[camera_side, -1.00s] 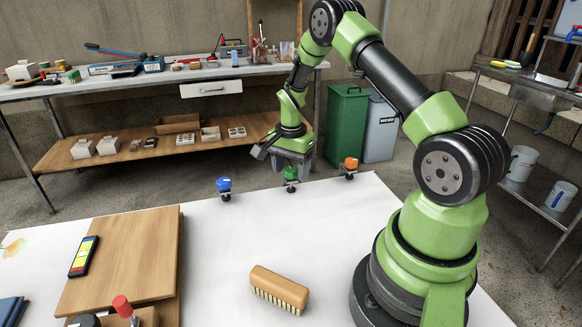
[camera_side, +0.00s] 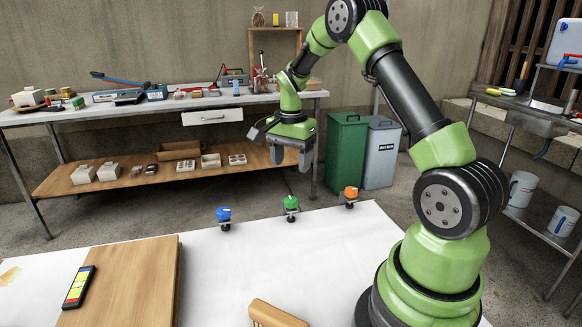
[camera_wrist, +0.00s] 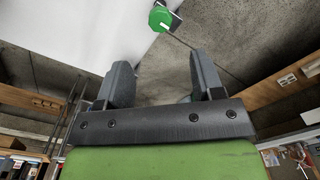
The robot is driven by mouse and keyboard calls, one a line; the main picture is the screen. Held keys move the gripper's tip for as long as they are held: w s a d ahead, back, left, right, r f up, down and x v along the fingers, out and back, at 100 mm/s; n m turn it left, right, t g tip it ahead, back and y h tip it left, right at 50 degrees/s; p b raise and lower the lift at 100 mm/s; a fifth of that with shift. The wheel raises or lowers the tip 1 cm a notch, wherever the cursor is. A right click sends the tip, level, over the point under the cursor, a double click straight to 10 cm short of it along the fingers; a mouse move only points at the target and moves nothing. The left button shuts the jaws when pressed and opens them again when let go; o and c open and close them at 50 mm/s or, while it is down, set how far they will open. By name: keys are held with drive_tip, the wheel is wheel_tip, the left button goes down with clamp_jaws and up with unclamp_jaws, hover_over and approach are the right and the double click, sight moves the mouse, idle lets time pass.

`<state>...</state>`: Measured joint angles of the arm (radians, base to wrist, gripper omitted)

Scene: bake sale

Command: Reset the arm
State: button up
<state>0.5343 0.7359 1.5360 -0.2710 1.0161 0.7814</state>
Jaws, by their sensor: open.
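My gripper (camera_side: 291,168) hangs in the air above and behind the far edge of the white table (camera_side: 270,255). It is open, with nothing between the fingers. In the wrist view its two fingers (camera_wrist: 162,75) stand wide apart. A green knob (camera_side: 291,203) stands at the table's far edge, below my gripper and apart from it. It also shows beyond the fingers in the wrist view (camera_wrist: 159,17). A blue knob (camera_side: 223,214) stands to its left and an orange knob (camera_side: 351,193) to its right.
A wooden board (camera_side: 130,280) and a phone-like device (camera_side: 78,287) lie at the left. A brush (camera_side: 275,315) is cut off by the bottom edge. A workbench (camera_side: 60,113) and green bin (camera_side: 345,155) stand behind. The table's middle is clear.

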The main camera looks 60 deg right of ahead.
drive_tip(key=s+a+r+n+t, duration=0.45)
drive_tip(key=a+r+n, duration=0.25)
drive_tip(key=a+r, duration=0.65)
drive_tip(key=s+a+r+n+t+y, duration=0.2)
drive_tip(key=s+a+n, duration=0.5)
drive_tip(key=s, duration=0.5)
drive_tip(key=shift+s+a+r+t, duration=0.15)
drive_tip(key=shift+a+r+t, duration=0.2)
drive_tip(key=shift+r, duration=0.1)
